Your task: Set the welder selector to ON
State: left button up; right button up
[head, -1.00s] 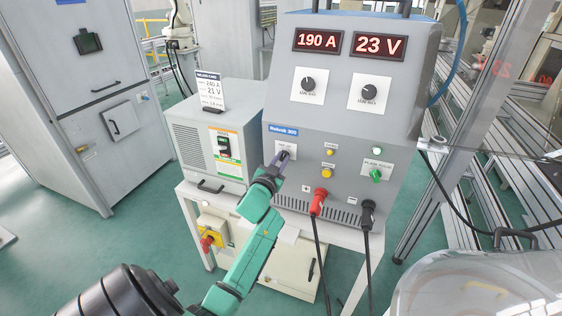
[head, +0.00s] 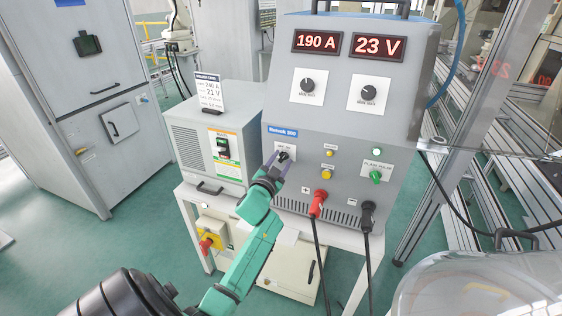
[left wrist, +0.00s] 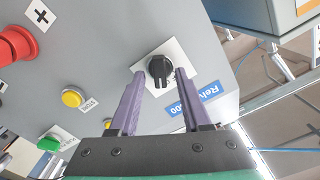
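The welder (head: 345,120) is a grey box with lit displays of 190 A and 23 V. Its selector (head: 285,154) is a small black knob on a white plate at the front panel's left. In the left wrist view the knob (left wrist: 161,71) sits between my fingertips, its ridge running roughly along the fingers. My left gripper (head: 276,160) is open, with purple fingers on either side of the knob. It also shows in the left wrist view (left wrist: 158,75), with gaps beside the knob. The selector's lettering is unreadable. My right gripper is out of view.
Two dials (head: 308,86) (head: 368,92) sit above. Yellow buttons (head: 327,173) and a green knob (head: 376,176) lie right of the selector. Red (head: 317,203) and black (head: 367,215) cable plugs stick out below. A smaller grey unit (head: 209,145) stands close on the left.

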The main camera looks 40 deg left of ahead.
pick_arm(q)
jog(key=shift+s, duration=0.1)
jog(key=b+v, duration=0.2)
jog(key=v, duration=1.2)
jog(key=shift+s+b, duration=0.2)
jog(key=shift+b, duration=0.15)
jog(key=shift+d, duration=0.15)
